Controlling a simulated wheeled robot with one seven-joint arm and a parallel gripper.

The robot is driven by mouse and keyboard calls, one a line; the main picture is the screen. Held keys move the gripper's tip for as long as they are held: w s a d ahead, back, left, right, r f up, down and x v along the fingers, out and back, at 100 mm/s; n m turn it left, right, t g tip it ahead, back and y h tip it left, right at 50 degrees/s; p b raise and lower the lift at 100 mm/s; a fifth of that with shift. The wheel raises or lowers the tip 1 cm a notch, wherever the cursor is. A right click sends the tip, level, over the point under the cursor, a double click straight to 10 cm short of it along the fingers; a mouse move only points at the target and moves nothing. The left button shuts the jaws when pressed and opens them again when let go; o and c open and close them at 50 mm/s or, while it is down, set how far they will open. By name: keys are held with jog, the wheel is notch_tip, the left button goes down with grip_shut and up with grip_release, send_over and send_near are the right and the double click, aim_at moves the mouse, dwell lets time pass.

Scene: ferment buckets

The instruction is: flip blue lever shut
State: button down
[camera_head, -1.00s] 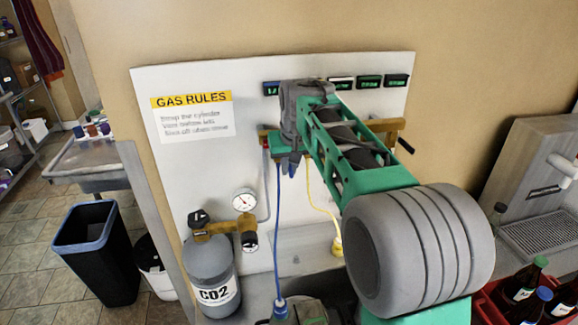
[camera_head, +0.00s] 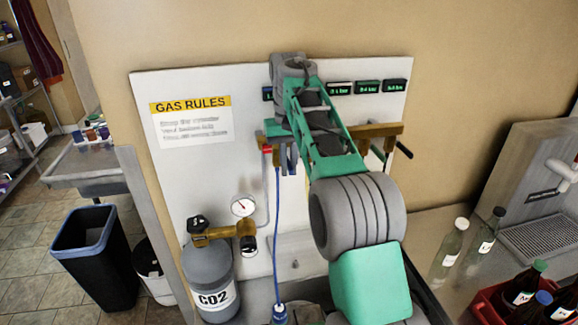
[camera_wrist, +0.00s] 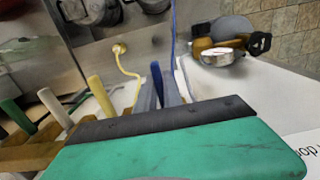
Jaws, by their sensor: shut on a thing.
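The blue lever (camera_wrist: 156,73) shows in the wrist view between the two grey fingers of my gripper (camera_wrist: 160,88), which is shut on it. In the head view my gripper (camera_head: 289,160) is at the left part of the brass manifold (camera_head: 375,131) on the white wall panel, above the blue hose (camera_head: 277,220). There my arm hides most of the lever, so its exact angle cannot be told. In the wrist view the yellow lever (camera_wrist: 100,95), white lever (camera_wrist: 52,107) and green lever (camera_wrist: 17,113) stand apart to the left of my gripper.
A CO2 cylinder (camera_head: 209,275) with a gauge (camera_head: 242,207) stands below left of the manifold. The yellow hose (camera_wrist: 126,62) shows in the wrist view. Glass bottles (camera_head: 452,240) and a red crate (camera_head: 487,308) of bottles are on the counter at right.

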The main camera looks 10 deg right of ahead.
jog(key=c, duration=1.5)
grip_release()
